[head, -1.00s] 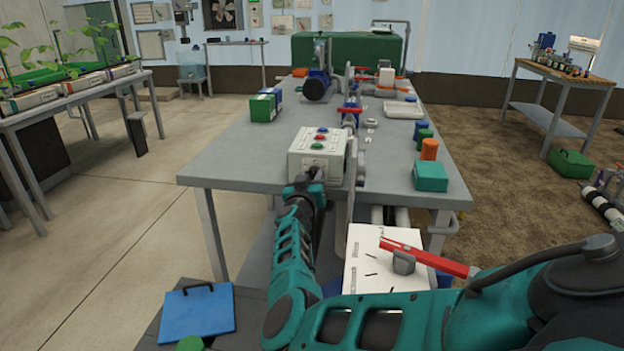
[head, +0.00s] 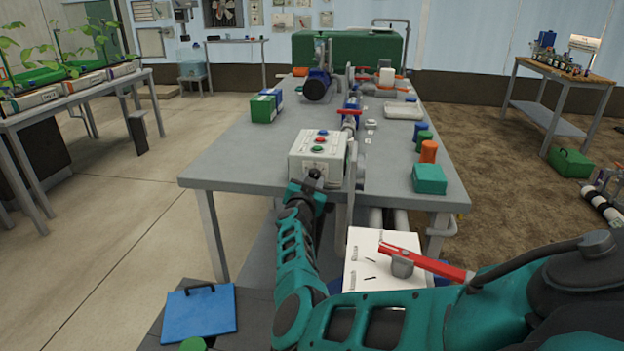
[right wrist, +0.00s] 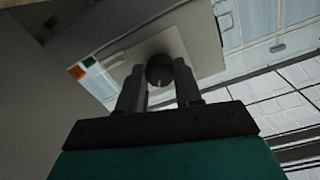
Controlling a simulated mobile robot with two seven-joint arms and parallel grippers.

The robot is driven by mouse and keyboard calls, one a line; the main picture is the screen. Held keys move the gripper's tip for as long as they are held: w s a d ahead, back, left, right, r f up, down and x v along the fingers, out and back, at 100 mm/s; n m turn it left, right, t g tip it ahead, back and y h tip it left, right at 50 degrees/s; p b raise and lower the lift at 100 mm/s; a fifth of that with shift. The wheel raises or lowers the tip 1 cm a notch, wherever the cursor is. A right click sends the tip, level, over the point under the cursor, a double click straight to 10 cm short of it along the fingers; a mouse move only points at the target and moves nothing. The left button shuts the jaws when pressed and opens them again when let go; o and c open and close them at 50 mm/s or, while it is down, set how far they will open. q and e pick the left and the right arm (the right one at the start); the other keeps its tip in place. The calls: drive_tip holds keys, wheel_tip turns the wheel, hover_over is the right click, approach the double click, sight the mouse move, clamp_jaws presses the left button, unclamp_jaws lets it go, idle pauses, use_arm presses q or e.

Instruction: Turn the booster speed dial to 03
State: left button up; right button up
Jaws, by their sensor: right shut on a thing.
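The white control box (head: 305,150) stands at the near edge of the grey table, with blue, red and green buttons on top. The dark booster speed dial (head: 314,174) is on its near face. In the right wrist view the round black dial (right wrist: 159,70) has a small pale mark on it and sits on a light plate. My right gripper (head: 312,180) is at this face, its fingers on either side of the dial and shut on it. It also shows in the right wrist view (right wrist: 160,85). The number the dial points to cannot be read. My left gripper is not in view.
A red lever (head: 405,253) sits over a white panel (head: 365,243) below the table's near edge, close to my right arm. A teal box (head: 430,179) and an orange cylinder (head: 428,151) stand on the table's right side. Pipework runs behind the control box.

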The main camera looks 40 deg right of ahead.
drive_tip(key=m, duration=0.5)
drive_tip(key=shift+r+m, duration=0.1)
drive_tip(key=shift+m, duration=0.3)
idle(0.4)
drive_tip(key=o, duration=1)
drive_tip(key=shift+o, duration=0.2)
drive_tip(key=shift+p, duration=0.3)
